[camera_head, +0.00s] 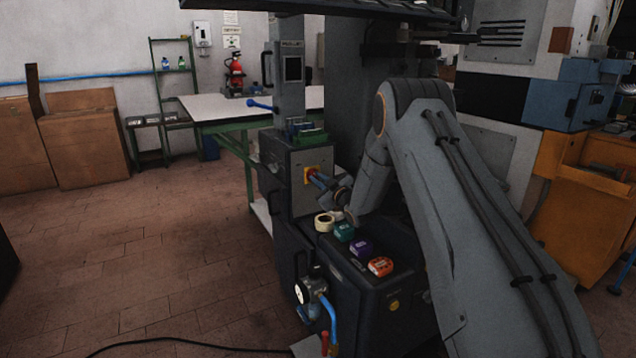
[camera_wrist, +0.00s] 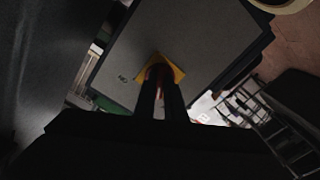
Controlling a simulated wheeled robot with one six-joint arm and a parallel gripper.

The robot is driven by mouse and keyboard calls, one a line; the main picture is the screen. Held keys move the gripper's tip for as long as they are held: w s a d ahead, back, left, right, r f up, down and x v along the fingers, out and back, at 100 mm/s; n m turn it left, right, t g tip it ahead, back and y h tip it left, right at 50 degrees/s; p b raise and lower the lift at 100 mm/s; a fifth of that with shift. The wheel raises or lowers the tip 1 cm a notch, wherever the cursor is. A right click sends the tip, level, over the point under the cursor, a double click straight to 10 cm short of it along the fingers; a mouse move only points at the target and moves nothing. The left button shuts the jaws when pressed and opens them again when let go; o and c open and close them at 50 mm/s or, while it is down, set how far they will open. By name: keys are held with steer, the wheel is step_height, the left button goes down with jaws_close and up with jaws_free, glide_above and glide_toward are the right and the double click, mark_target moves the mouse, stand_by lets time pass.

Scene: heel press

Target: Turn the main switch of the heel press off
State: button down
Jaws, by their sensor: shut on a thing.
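The main switch (camera_head: 309,174) of the heel press is a red knob on a yellow plate, on the grey front panel of the press (camera_head: 297,190). My gripper (camera_head: 314,178) reaches it from the right in the head view. In the wrist view the yellow plate (camera_wrist: 174,66) shows at the fingertips, and my gripper (camera_wrist: 160,82) is shut on the red knob, of which only a little shows between and beside the dark fingers. The knob's exact angle is hidden by the fingers.
A tape roll (camera_head: 324,222) and several small coloured boxes, one of them orange (camera_head: 380,266), lie on the dark ledge below my arm. A gauge (camera_head: 303,292) with a blue hose sits low on the press. The brick floor at left is open.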

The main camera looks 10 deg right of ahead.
steer(key=shift+n+b, duration=0.35)
steer(key=shift+n, duration=1.25)
steer(key=c, duration=1.8)
jaws_free()
steer(key=shift+s, duration=0.1)
steer(key=v, duration=0.7)
steer(key=shift+s+d, duration=0.1)
steer(key=shift+s, duration=0.2)
steer(key=shift+r, duration=0.1)
